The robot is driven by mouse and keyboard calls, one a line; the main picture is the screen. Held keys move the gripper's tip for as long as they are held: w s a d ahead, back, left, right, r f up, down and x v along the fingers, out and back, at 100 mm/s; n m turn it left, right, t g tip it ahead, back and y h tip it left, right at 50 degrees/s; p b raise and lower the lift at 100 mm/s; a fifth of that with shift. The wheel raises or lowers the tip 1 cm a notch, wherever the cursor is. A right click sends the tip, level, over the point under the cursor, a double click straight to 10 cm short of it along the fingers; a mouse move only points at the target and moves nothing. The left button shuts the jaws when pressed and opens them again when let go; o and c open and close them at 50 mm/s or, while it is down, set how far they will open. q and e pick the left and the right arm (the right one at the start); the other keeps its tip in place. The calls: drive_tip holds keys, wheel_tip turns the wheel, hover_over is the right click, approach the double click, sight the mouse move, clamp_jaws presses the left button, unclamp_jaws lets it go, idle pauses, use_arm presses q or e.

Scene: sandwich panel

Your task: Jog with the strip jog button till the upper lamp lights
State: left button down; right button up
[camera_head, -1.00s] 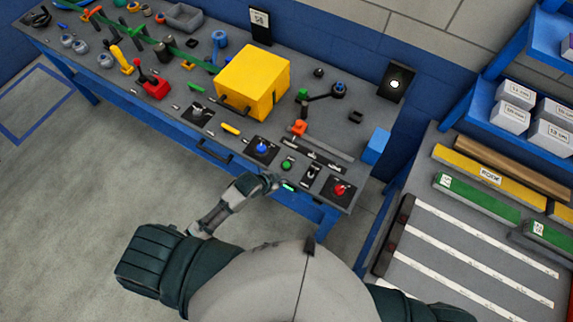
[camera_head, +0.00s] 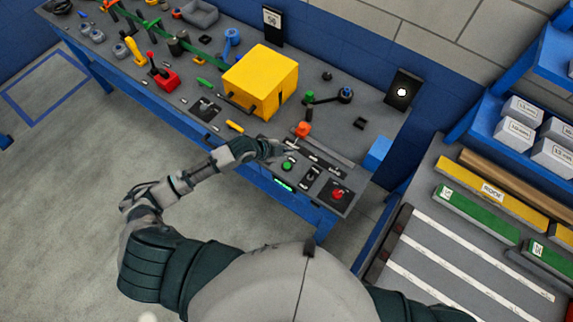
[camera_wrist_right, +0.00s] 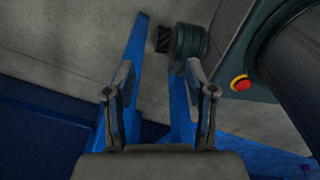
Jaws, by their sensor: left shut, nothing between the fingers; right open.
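My left gripper (camera_head: 278,149) is shut and empty, over the front right of the workbench panel. It hides the blue-knobbed control there and sits just left of the dark strip (camera_head: 318,158) and behind the green button (camera_head: 287,166); whether it touches anything I cannot tell. A red knob (camera_head: 337,194) is on a black plate to the right. A black upright plate (camera_head: 403,90) at the back carries a bright white round spot. Which control is the jog button I cannot tell. My right gripper (camera_wrist_right: 160,105) is open and empty, away from the bench.
A yellow box (camera_head: 262,80) stands behind the left arm. A lever with a blue knob (camera_head: 345,95) and a blue block (camera_head: 377,153) are near the right end. Shelves with white boxes (camera_head: 515,133) stand at the right. The floor in front is clear.

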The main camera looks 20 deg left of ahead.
sight(285, 166)
use_arm(q)
drive_tip(key=f+b, duration=0.3)
drive_tip(key=shift+s+d+f, duration=0.1)
drive_tip(key=shift+d, duration=0.1)
drive_tip(key=f+b, duration=0.1)
drive_tip(key=a+f+b, duration=0.1)
drive_tip(key=f, duration=0.1)
drive_tip(key=f+b, duration=0.1)
drive_tip(key=b, duration=0.1)
drive_tip(key=shift+a+f, duration=0.25)
drive_tip(key=shift+a, duration=0.05)
drive_tip(key=shift+f, duration=0.35)
drive_tip(key=shift+d+f+b, duration=0.15)
drive_tip(key=shift+d+b, duration=0.2)
drive_tip(key=shift+d, duration=0.45)
drive_tip(key=shift+a, duration=0.65)
drive_tip(key=shift+d, duration=0.4)
drive_tip(key=shift+a+f, duration=0.4)
drive_tip(key=shift+a, duration=0.05)
drive_tip(key=shift+d, duration=0.2)
use_arm(e)
wheel_tip(285, 166, down, 8)
drive_tip(key=shift+s, duration=0.2)
